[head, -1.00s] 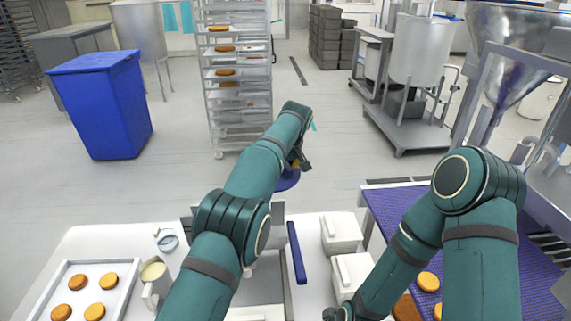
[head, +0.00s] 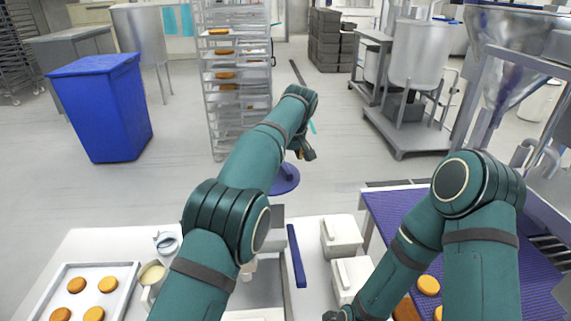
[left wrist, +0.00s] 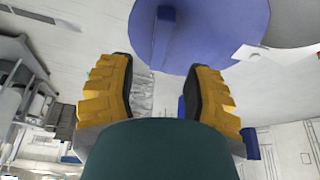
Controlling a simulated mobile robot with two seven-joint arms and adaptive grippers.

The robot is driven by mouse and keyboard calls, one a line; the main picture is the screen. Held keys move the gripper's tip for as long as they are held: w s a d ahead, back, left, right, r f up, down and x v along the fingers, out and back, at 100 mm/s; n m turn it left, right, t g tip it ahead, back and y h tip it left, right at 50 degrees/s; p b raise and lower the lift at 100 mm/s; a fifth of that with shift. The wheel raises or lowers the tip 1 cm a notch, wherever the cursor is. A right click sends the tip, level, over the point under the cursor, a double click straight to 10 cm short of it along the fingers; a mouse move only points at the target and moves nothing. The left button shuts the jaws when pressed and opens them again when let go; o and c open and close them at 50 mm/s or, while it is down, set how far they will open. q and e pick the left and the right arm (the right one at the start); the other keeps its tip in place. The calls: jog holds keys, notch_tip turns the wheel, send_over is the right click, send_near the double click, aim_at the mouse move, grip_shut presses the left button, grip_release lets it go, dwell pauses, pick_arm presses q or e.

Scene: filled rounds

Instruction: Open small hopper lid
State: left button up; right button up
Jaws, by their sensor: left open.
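A round blue lid (head: 287,179) shows beyond the work table in the head view, partly hidden by my left arm. In the left wrist view the blue lid (left wrist: 225,35) fills the top middle, with a raised blue bar handle (left wrist: 163,42) on it. My left gripper (head: 305,152) is above the lid in the head view. It also shows in the left wrist view (left wrist: 166,88), its yellow and black fingers spread apart and empty. The handle lies beyond the gap between the fingertips, apart from them. My right gripper (head: 338,315) shows only partly at the bottom edge.
The white table holds a tray of round cakes (head: 65,301), a jug (head: 152,274) and white lidded containers (head: 341,234). A purple conveyor (head: 395,207) runs at the right. A blue bin (head: 105,110) and a rack (head: 237,75) stand on the floor behind.

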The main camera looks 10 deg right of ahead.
aim_at(289, 187)
pick_arm(q)
jog(key=v, duration=0.6)
jog(key=shift+f, duration=0.1)
